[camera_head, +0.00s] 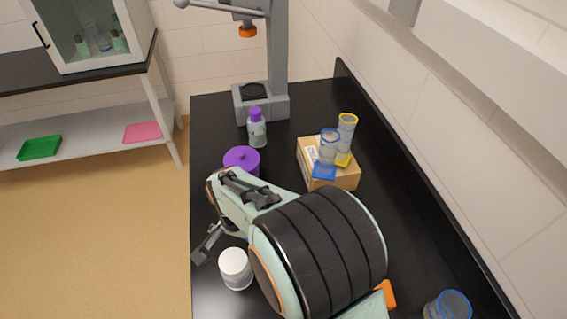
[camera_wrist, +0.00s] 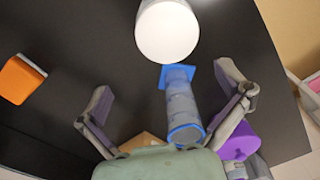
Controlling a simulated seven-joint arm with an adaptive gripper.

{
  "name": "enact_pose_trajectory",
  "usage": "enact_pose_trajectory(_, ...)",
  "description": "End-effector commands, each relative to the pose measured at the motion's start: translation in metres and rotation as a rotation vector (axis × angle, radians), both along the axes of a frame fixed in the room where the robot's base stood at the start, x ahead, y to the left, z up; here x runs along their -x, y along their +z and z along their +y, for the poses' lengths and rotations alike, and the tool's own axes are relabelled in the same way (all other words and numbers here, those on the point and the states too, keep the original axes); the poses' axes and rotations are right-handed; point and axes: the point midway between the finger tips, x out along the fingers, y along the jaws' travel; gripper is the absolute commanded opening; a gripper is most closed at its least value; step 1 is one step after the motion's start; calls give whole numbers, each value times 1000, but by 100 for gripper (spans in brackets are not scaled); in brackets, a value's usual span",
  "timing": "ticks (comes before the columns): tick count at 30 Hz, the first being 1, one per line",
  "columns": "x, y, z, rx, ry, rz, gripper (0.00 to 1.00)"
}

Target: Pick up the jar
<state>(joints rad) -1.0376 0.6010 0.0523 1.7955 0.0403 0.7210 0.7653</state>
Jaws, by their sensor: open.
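A white-lidded jar (camera_head: 235,269) stands on the black bench, just in front of my arm. It shows at the top of the wrist view (camera_wrist: 167,31), beyond my fingertips. A second candidate, a purple-lidded jar (camera_head: 242,159), stands farther back; its purple shows at lower right in the wrist view (camera_wrist: 240,141). My gripper (camera_wrist: 164,77) is open and empty, fingers spread wide. A clear cylinder with blue rim and foot (camera_wrist: 183,105) shows between the fingers, not gripped. My arm seems to hide it in the head view.
A cardboard box (camera_head: 330,181) carries two clear cylinders, one blue-footed (camera_head: 328,150), one yellow-footed (camera_head: 346,132). A purple-capped bottle (camera_head: 257,131) stands before a grey stand (camera_head: 277,70). Another blue-rimmed vessel (camera_head: 450,304) is at lower right. An orange object (camera_wrist: 20,80) lies left in the wrist view.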

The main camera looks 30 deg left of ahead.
Motion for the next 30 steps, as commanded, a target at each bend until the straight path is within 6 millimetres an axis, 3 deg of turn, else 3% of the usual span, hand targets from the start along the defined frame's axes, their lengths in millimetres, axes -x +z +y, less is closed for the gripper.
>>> enact_pose_trajectory(1, 14, -8, 3, 18, 35, 10, 100)
enact_pose_trajectory(4, 25, -13, 7, 23, 65, 12, 100)
enact_pose_trajectory(15, 25, -66, 7, 25, 67, 12, 100)
enact_pose_trajectory(26, 25, -77, 7, 21, 67, 11, 100)
enact_pose_trajectory(27, 25, -77, 7, 21, 66, 11, 97)
enact_pose_trajectory(30, 25, -77, 7, 21, 66, 11, 66)
